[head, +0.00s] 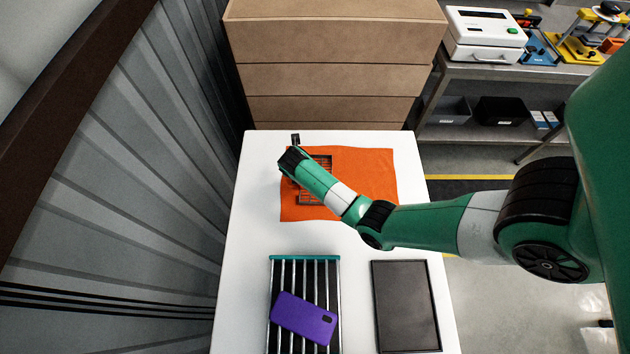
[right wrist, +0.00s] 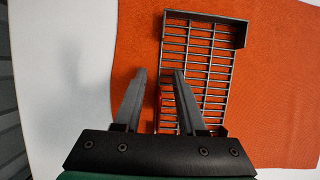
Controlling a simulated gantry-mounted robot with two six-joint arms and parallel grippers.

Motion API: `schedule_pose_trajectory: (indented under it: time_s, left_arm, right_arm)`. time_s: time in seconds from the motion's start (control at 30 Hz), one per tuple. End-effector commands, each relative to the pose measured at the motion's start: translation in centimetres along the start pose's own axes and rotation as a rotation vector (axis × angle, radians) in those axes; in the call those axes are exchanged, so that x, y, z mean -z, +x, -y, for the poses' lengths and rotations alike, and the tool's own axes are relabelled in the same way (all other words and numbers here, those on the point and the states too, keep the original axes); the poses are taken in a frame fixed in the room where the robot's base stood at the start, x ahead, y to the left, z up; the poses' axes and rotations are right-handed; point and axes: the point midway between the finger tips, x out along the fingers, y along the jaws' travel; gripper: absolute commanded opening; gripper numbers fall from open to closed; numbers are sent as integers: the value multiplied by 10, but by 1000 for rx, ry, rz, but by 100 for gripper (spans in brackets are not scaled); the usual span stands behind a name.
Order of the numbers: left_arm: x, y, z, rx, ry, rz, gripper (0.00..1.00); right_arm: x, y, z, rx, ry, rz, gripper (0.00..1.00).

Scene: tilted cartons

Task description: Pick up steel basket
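The steel basket (head: 325,162) is a shallow grey wire grid lying on the orange cloth (head: 375,190). My right arm hides part of it in the head view. In the right wrist view, the basket (right wrist: 207,48) runs away from the gripper, with a solid rim at its far end. My right gripper (right wrist: 160,72) is open. One finger is left of the basket's left side and the other is over the grid, so that side lies between them in the picture. I cannot tell whether the fingers touch it. My left gripper is not in view.
A rack of metal bars (head: 276,282) with a purple phone (head: 303,317) on it stands at the front of the white table (head: 248,240). A dark flat tray (head: 405,305) lies to its right. Brown cartons (head: 330,80) stand behind the table. A corrugated wall is at left.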

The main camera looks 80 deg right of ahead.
Motion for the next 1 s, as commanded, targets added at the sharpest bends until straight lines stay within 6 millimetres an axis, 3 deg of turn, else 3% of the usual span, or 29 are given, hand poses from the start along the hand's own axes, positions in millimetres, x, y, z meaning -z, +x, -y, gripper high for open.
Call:
schedule_pose_trajectory:
  time_s: [0.1, 0.33, 1.0]
  left_arm:
    - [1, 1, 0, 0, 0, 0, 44]
    - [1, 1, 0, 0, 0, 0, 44]
    - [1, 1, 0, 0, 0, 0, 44]
  right_arm:
    - [0, -1, 0, 0, 0, 0, 40]
    - [0, -1, 0, 0, 0, 0, 0]
    - [0, -1, 0, 0, 0, 0, 0]
